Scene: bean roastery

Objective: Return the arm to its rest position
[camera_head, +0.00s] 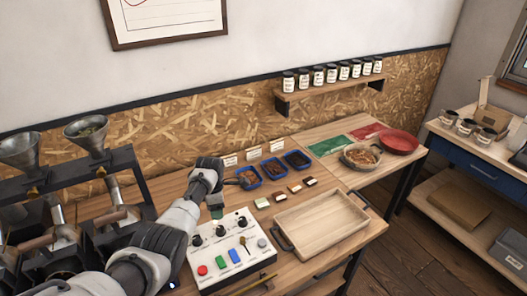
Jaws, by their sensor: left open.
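My left arm comes in from the lower left and bends over the table. My left gripper (216,209) points down above the back left corner of the white control panel (232,252). It is small and dark in this view, and I see nothing held in it. The gripper is open. The panel has black knobs and red, green and blue buttons. My right gripper is not in view.
Blue trays of beans (272,168) stand behind the panel, with small blocks in front. A wooden tray (322,222) is to the right. Roasting machines (75,200) crowd the left. A red plate (399,141) and a jar shelf (333,86) are at the back.

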